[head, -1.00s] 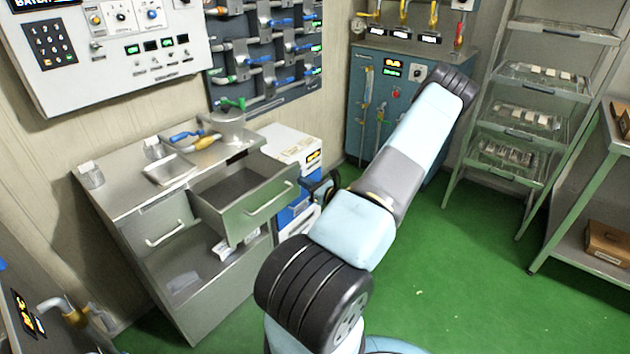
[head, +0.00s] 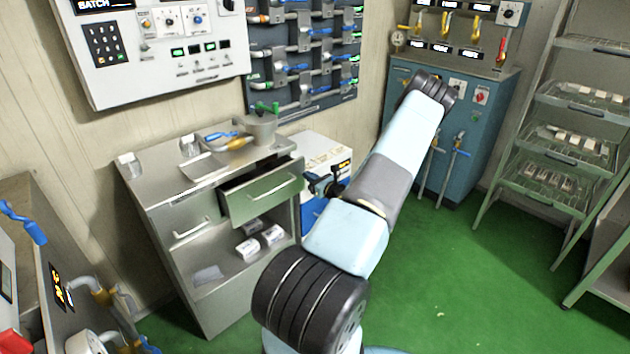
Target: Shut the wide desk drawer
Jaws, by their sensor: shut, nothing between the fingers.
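The wide desk drawer (head: 262,196) is the right-hand drawer of the steel desk (head: 160,188) in the head view. My gripper (head: 312,184) is shut and empty, just right of the drawer front's right end. I cannot tell whether it touches the panel. My arm reaches up and then back down behind itself, hiding part of the wrist.
White packs (head: 260,242) lie on the shelf below. A white and blue cabinet (head: 318,150) stands behind my gripper. Green floor (head: 450,270) is clear at right.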

